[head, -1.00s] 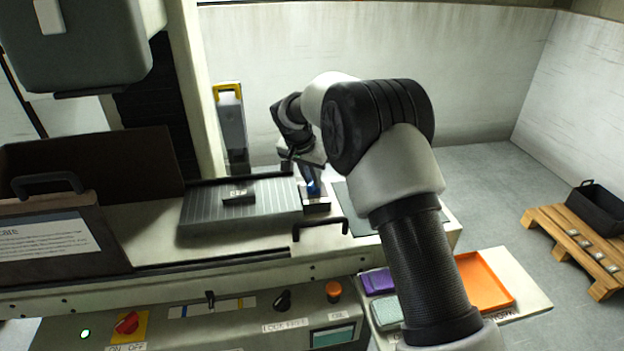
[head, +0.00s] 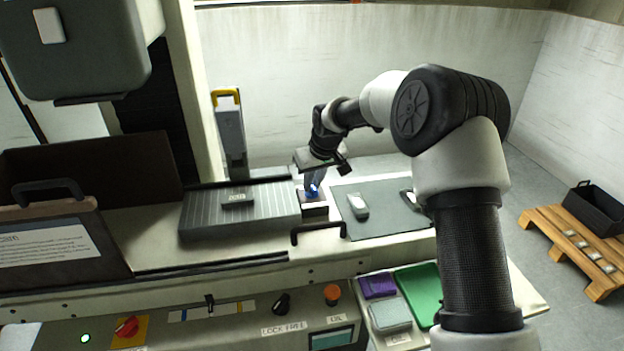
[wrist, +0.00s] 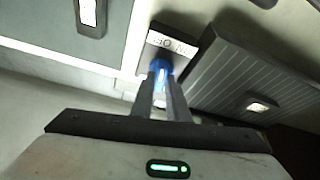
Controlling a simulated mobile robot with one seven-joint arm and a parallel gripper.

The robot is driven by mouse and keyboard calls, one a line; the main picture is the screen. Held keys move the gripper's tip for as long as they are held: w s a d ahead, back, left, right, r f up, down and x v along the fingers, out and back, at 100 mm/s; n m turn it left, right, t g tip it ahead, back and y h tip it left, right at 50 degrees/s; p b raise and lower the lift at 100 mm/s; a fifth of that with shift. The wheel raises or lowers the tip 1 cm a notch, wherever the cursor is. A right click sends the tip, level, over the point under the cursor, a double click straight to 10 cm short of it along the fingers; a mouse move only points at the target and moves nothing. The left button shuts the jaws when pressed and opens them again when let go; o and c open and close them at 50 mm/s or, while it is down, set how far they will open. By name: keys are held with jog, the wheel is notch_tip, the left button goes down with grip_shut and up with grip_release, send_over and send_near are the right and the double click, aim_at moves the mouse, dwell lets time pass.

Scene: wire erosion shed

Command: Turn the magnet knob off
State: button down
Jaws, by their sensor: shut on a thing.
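The magnet knob (head: 311,192) is small and blue. It sits on a dark block (head: 314,207) at the right end of the ribbed grey chuck (head: 225,218). In the wrist view the blue knob (wrist: 160,66) shows between the fingertips, with a white label (wrist: 172,43) beside it on the block. My gripper (head: 313,187) comes down from above and is shut on the knob; it also shows in the wrist view (wrist: 161,80). The fingers partly cover the knob, and I cannot read which setting it points to.
A small metal piece (head: 237,200) lies on the chuck. A black handle (head: 319,227) stands in front of the block. A grey mat (head: 385,222) to the right bears a pale object (head: 357,206). A yellow-topped upright (head: 229,130) stands behind. The front panel carries a red switch (head: 127,326).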

jog(key=n+y+p, duration=0.1)
jog(key=n, duration=0.2)
jog(key=n+g, duration=0.1)
jog(key=n, duration=0.2)
jog(key=shift+w+d+g+y+p, duration=0.15)
jog(key=shift+g+y+p, duration=0.15)
jog(key=shift+y+p, duration=0.1)
jog(key=shift+n, duration=0.3)
jog(key=c, duration=1.7)
grip_release()
jog(key=shift+r, duration=0.15)
jog(key=v, duration=1.7)
jog(key=shift+w+r, duration=0.15)
